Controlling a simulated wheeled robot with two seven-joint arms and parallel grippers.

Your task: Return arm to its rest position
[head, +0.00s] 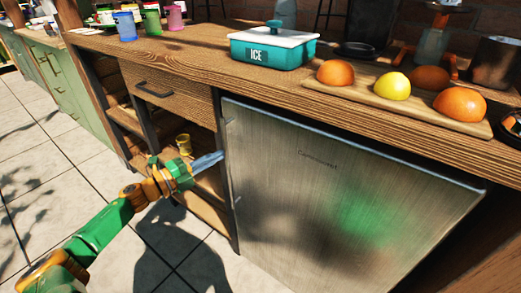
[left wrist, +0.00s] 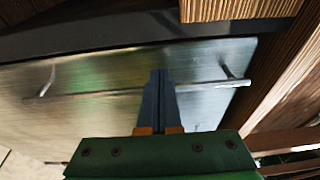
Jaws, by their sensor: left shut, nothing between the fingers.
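My left arm reaches in from the lower left of the head view. Its gripper (head: 218,157) is shut and empty, at the left edge of the steel fridge door (head: 330,200), in front of the open shelves. In the left wrist view the shut fingers (left wrist: 160,75) point at the steel door and cross in front of its long bar handle (left wrist: 205,86). Whether they touch the bar cannot be told. The door looks closed. My right gripper is in neither view.
The wooden counter (head: 180,47) above holds a teal ICE box (head: 272,50), a board (head: 400,108) with fruit and several cups. A drawer (head: 165,92) sits above the shelves, where a yellow cup (head: 184,145) stands. The tiled floor (head: 40,150) at left is clear.

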